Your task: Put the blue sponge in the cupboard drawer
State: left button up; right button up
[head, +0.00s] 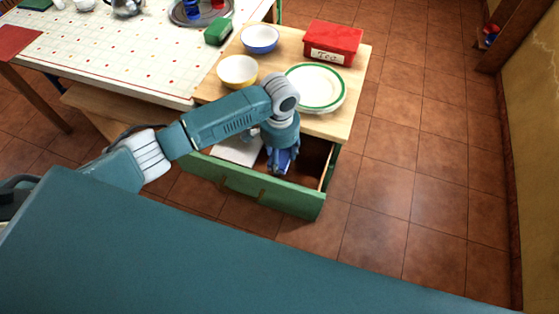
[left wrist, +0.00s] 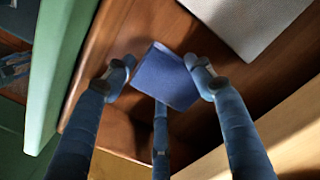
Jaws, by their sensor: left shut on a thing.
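The cupboard drawer (head: 262,190) is pulled open, with a green front and a wooden inside. My left gripper (head: 282,162) reaches down into the drawer opening from above. In the left wrist view my left gripper (left wrist: 160,82) has its fingers around the blue sponge (left wrist: 162,76), shut on it. The sponge is over the brown drawer floor (left wrist: 120,138); I cannot tell whether it touches the floor. In the head view the arm and fingers mostly hide the sponge. My right gripper is not in view.
A pale flat thing (head: 238,151) lies in the left part of the drawer. The tiled floor at right is clear.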

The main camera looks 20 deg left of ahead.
pick_arm(q)
notch_tip(320, 180, down, 3)
jog(key=shift+r, duration=0.15)
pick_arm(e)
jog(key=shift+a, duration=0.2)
pick_arm(q)
jog(key=o, duration=1.2)
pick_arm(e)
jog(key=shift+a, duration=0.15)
pick_arm(q)
jog(key=shift+o, duration=0.2)
notch_tip(320, 180, up, 12)
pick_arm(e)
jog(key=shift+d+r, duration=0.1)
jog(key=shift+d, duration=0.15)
